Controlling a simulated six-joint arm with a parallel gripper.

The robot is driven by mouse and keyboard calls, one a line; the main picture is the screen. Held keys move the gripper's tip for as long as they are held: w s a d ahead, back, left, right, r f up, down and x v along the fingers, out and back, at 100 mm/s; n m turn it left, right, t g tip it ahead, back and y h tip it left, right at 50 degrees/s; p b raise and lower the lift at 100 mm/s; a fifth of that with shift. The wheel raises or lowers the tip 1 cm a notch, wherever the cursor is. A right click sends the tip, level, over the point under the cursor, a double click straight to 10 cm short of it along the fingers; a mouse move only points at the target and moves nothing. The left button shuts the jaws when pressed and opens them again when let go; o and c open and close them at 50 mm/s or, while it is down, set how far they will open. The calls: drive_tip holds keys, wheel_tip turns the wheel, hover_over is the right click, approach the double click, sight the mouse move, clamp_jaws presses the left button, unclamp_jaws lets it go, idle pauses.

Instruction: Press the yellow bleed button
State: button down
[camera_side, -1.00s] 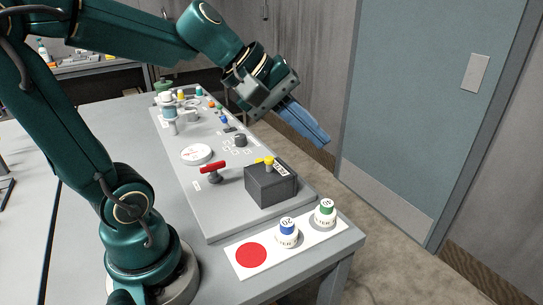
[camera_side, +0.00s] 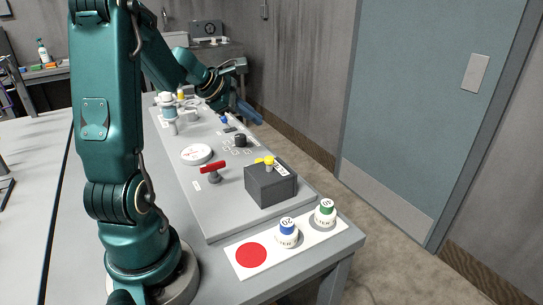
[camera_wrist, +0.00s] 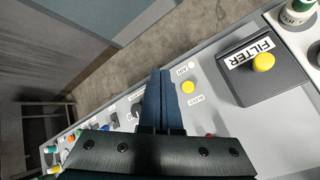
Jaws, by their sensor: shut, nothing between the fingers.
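In the wrist view a round yellow button (camera_wrist: 188,87) sits on the grey panel, just right of my fingertips, with small labels beside it too small to read surely. A second yellow knob (camera_wrist: 263,62) is on top of the dark box marked FILTER (camera_wrist: 240,85). In the side view the box (camera_side: 270,187) is near the panel's front end, with yellow (camera_side: 268,161) at its top; it partly hides what is behind. My gripper (camera_side: 259,120) is shut and empty, above the far right edge of the panel, apart from the button. It also shows in the wrist view (camera_wrist: 160,73).
A red-handled valve (camera_side: 213,168) and a round white gauge (camera_side: 196,154) stand on the panel (camera_side: 225,220). A black knob (camera_side: 239,140) is beyond the box. Blue-capped (camera_side: 287,232) and green-capped (camera_side: 325,213) bottles stand at the front. Floor beyond the bench is clear.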

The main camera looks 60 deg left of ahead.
sight(255, 162)
drive_tip(key=shift+f, duration=0.1)
drive_tip(key=shift+f, duration=4.3)
drive_tip(key=shift+f, duration=0.1)
drive_tip(key=shift+f, duration=0.3)
drive_tip(key=shift+f, duration=0.45)
drive_tip(key=shift+r, duration=0.9)
